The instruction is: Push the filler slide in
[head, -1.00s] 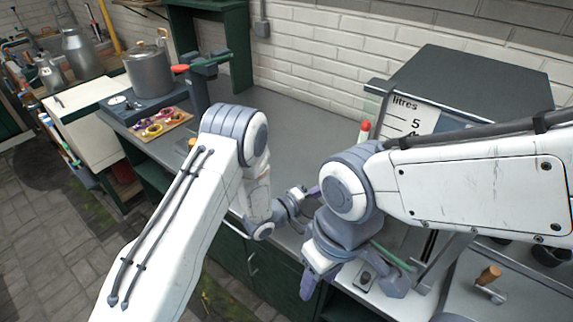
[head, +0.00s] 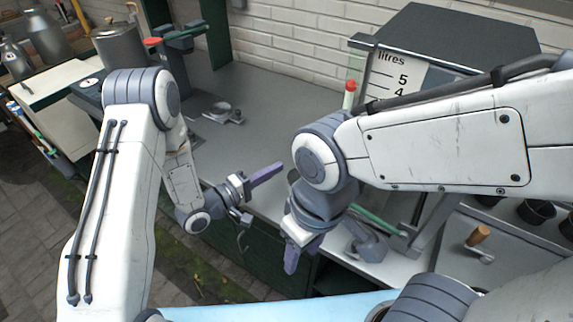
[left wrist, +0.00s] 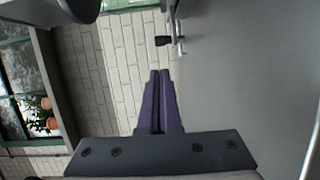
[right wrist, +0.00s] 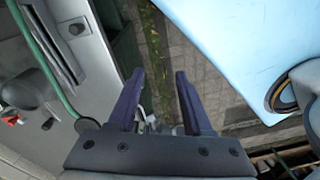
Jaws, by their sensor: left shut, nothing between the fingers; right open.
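The box with the litres scale (head: 400,75), which looks like the filler, stands on the right of the counter in the head view. I cannot tell for certain which part is its slide. My left gripper (head: 281,166) is shut and empty above the counter's front edge, left of the box and apart from it. In the left wrist view its fingertips (left wrist: 160,72) are together, below a small black knob on a metal fitting (left wrist: 165,40). My right gripper (head: 302,262) points down in front of the counter. In the right wrist view its fingers (right wrist: 160,73) are apart and empty.
A red-topped post (head: 349,95) stands by the box. A green rod (head: 378,220) and grey bracket (head: 368,243) are beside my right gripper. A small metal ring (head: 218,112) lies on the counter (head: 275,115), whose middle is mostly clear. A wooden-handled tool (head: 478,236) is at lower right.

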